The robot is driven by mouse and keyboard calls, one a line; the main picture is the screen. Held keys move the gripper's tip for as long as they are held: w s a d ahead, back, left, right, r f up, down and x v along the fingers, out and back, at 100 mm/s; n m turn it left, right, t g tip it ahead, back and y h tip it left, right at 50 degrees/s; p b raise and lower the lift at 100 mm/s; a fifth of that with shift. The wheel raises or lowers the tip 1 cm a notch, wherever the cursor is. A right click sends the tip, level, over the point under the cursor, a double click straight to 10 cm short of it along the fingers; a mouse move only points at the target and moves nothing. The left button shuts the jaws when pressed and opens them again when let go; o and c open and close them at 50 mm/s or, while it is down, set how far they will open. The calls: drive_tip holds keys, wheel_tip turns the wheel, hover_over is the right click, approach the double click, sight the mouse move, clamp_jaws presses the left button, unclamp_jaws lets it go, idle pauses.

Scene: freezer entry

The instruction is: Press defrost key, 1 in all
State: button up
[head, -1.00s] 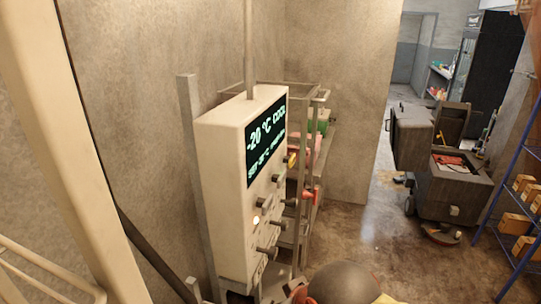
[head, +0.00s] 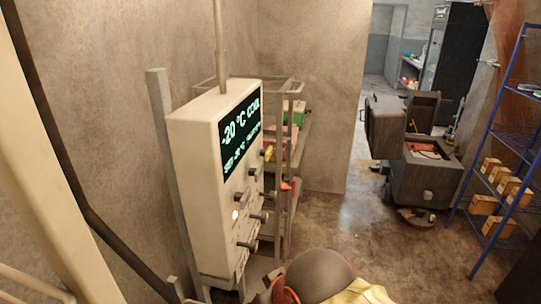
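A cream control box (head: 196,180) stands on a grey post left of the middle in the head view. Its dark display (head: 239,134) shows "-20 °C COOL" in pale green, with a smaller, hard-to-read line below. Several dark keys or knobs (head: 249,244) stick out from its front face under the display. A small light (head: 235,215) glows warm white among them. The front is seen at a steep angle and I can read no key labels, so I cannot tell which is the defrost key. I cannot make out my gripper in this view.
A metal rack (head: 280,205) with coloured goods stands just behind the box. A dark rounded thing (head: 320,270) and yellow material (head: 362,292) are at the bottom edge. A dark cart (head: 425,180) and blue shelving (head: 500,150) with boxes are at right. Floor (head: 375,228) between is clear.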

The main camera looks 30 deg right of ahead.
clamp_jaws()
idle(1.5)
